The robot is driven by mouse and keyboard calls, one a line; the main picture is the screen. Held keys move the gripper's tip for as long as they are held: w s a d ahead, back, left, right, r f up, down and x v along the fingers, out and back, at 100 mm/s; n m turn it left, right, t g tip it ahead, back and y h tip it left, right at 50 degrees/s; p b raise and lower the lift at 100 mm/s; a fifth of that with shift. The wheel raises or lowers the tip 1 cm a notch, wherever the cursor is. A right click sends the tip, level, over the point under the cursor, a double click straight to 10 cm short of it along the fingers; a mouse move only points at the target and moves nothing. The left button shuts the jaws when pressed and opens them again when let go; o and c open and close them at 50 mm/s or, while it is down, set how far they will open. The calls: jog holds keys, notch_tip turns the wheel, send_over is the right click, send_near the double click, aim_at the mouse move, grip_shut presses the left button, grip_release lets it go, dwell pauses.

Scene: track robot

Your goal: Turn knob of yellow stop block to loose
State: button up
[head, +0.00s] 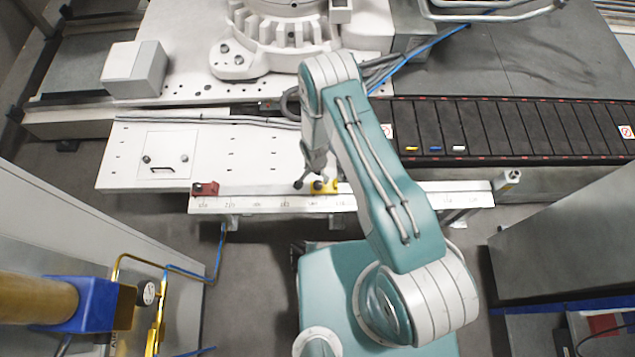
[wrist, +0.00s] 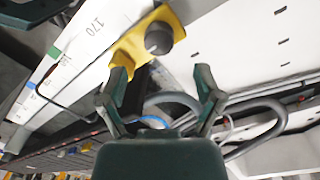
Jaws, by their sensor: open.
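My gripper (head: 309,182) is beside the block in the head view, pointing down at the rail. In the wrist view my gripper (wrist: 162,76) is open and empty, with its two fingers apart. The knob lies beyond the fingertips, roughly midway between them. No contact with the knob is visible. The head view shows the knob only small, so its turn position cannot be told.
A red block (head: 205,188) sits at the rail's left end. A white plate (head: 110,160) lies behind the rail, and a dark slatted conveyor (head: 510,128) is at the right. Grey hoses (wrist: 265,125) run close behind the right finger in the wrist view.

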aim_at(317, 183)
notch_tip(317, 183, down, 6)
jog(key=shift+d+r, duration=0.1)
jog(key=shift+r, duration=0.05)
jog(key=c, duration=1.2)
